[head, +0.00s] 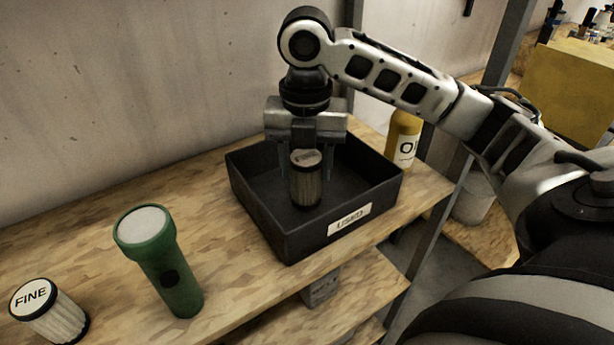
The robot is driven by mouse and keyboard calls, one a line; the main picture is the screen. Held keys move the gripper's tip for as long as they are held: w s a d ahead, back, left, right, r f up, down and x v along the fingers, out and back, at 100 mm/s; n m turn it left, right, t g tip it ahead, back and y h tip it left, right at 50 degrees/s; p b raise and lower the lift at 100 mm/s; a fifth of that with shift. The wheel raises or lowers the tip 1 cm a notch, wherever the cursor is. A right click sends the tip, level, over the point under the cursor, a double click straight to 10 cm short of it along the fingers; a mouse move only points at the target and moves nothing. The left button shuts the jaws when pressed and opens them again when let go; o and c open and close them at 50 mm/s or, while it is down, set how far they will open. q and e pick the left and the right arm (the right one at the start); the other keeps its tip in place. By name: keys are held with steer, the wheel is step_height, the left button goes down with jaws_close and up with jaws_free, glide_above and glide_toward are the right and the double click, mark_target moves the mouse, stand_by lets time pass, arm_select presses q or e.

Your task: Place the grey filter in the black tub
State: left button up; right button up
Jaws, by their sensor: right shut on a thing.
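A grey-brown ribbed filter (306,186) with a labelled top is upright between the fingers of my right gripper (306,172), which is shut on it. The filter is inside the outline of the black tub (290,238), over its floor. I cannot tell whether its bottom touches the tub floor. The tub stands on the wooden shelf and has a label reading "USED" on its front wall. The writing on the held filter's top is too small to read. My left gripper is not in view.
A green flashlight (168,265) stands left of the tub. A pale filter marked "FINE" (52,315) is at the far left. A yellow bottle (404,140) stands behind the tub's right side, near a metal post. Bare shelf (215,225) lies between flashlight and tub.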

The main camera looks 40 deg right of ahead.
mark_target(307, 179)
steer(key=shift+d+f, duration=0.1)
steer(key=shift+f, duration=1.55)
steer(key=shift+f, duration=0.1)
steer(key=o, duration=1)
step_height(307, 179, up, 12)
steer(key=shift+r, duration=0.1)
